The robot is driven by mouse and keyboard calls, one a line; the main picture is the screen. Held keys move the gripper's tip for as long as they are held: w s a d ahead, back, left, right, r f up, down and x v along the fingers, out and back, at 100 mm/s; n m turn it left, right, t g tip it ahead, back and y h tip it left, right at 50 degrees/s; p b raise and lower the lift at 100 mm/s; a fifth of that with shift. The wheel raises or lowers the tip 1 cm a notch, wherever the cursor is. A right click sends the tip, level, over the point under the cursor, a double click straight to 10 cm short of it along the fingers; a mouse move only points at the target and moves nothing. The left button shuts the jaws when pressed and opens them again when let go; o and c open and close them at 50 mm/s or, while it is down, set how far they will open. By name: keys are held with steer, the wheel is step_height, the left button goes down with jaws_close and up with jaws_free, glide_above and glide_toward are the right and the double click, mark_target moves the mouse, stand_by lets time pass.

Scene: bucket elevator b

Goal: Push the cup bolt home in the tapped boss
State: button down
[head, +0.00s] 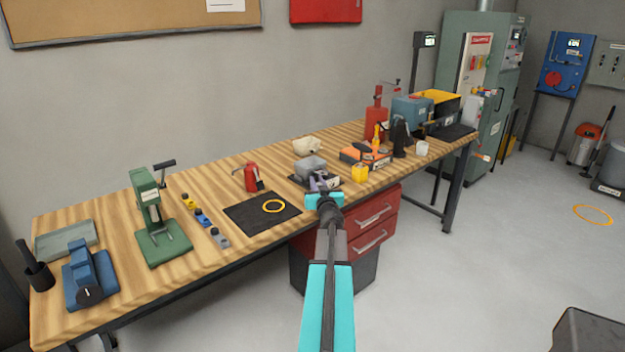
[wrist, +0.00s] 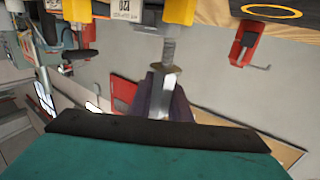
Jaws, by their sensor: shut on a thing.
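My gripper (head: 325,190) is over the front edge of the workbench in the head view, close to a grey metal cup (head: 311,165) on a dark stand. In the wrist view my gripper (wrist: 162,98) is shut on the cup bolt (wrist: 170,48), a grey bolt with a flange and a threaded shank that points away from the fingers. My arm hides part of the stand in the head view.
Red drawers (head: 372,220) sit below the bench top.

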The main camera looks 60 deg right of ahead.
steer(key=shift+s+d+r+v, duration=0.1)
steer(key=shift+v, duration=0.9)
steer(key=shift+s+d+r+v, duration=0.1)
steer(key=shift+s+v, duration=0.05)
steer(key=shift+v, duration=0.8)
steer(key=shift+s+d+r+v, duration=0.1)
steer(key=shift+v, duration=0.9)
steer(key=w+a+f+n+t+y, duration=0.1)
steer(key=w+a+n+t+y, duration=0.15)
steer(key=w+a+y, duration=0.5)
steer(key=w+a+n+t+y, duration=0.2)
steer(key=w+a+n, duration=0.2)
steer(key=w+a, duration=0.7)
steer(key=w+a+f+n+t+y, duration=0.1)
steer(key=w+a+n+t+y, duration=0.2)
steer(key=a, duration=1.1)
steer(key=a+f+n+g+y, duration=0.1)
steer(key=a+n+g+y, duration=0.3)
steer(key=a, duration=1.5)
steer(key=a+f+n+g+y, duration=0.2)
steer(key=a+n+g+y, duration=0.3)
steer(key=a+y, duration=0.7)
steer(key=a+n, duration=0.2)
steer(key=a, duration=0.6)
steer(key=shift+a+f, duration=0.2)
steer(key=shift+a, duration=0.05)
steer(key=shift+s, duration=0.1)
